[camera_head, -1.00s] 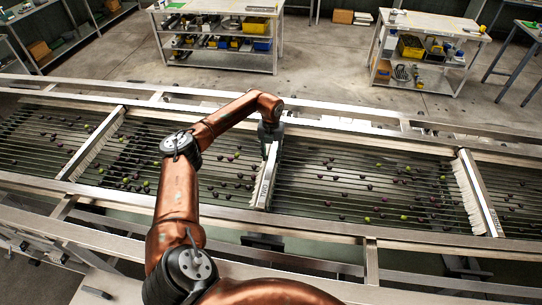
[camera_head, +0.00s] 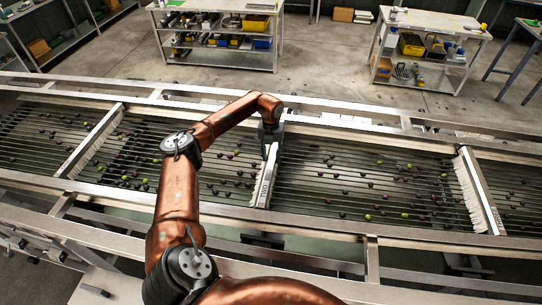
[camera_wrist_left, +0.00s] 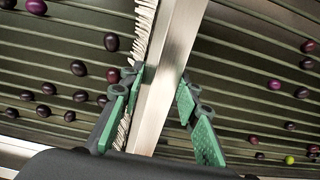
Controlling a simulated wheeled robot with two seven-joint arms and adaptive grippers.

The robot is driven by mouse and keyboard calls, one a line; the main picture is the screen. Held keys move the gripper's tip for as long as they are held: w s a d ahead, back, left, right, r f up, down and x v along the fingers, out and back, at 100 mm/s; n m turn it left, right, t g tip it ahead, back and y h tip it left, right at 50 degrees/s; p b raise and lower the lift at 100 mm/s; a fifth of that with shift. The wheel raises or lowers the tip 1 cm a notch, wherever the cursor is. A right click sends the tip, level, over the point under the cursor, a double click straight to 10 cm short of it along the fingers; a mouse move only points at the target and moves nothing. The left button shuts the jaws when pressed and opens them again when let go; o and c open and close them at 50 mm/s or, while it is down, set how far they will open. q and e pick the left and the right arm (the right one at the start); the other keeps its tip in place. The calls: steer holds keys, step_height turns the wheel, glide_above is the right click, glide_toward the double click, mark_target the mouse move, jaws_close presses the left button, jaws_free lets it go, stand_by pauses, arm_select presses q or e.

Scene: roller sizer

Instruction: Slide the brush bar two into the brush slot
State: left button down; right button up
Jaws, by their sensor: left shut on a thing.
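Brush bar two (camera_head: 267,180) is a pale metal bar with white bristles on its left side. It lies across the roller bed, between two other brush bars. My left gripper (camera_head: 271,139) is over its far part, shut on it. In the left wrist view the green-padded fingers of my left gripper (camera_wrist_left: 160,112) stand on either side of the bar (camera_wrist_left: 171,75), and the bristles show along its left edge. The brush slot cannot be made out clearly; the bar's near end is by the near rail. My right gripper is not in view.
Other brush bars cross the bed at left (camera_head: 90,143) and right (camera_head: 478,190). Dark and green fruits (camera_head: 370,184) lie scattered on the rollers. Metal rails (camera_head: 300,232) border the bed. Two worktables (camera_head: 215,50) stand beyond on open floor.

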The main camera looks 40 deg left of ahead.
mark_target(271, 157)
arm_select(q)
steer(key=shift+f, duration=0.25)
steer(key=c, duration=1.4)
jaws_free()
steer(key=shift+r, duration=0.1)
step_height(271, 157, up, 12)
steer(key=shift+f, duration=0.1)
steer(key=shift+s+f, duration=0.1)
